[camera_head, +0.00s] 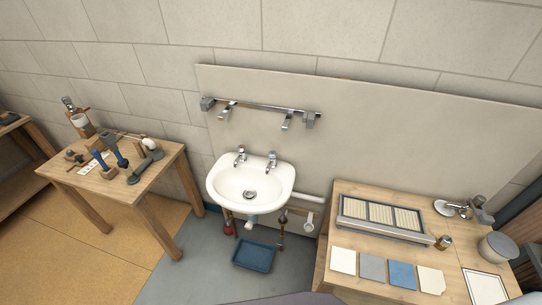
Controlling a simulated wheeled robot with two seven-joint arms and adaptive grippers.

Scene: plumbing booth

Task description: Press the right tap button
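A white washbasin (250,199) hangs on the wall panel in the middle of the view. Two chrome taps stand on its back rim. The right tap (272,162) has a small bluish button (272,153) on top. The left tap (239,159) has a small reddish button on top. Both taps are upright and nothing touches them. Neither of my grippers shows in this view.
A metal rail (263,108) with brackets is fixed above the basin. A tool table (120,189) stands at the left; a wooden bench (330,268) with tiles stands at the right. A blue tray (253,256) lies on the floor below the pipes.

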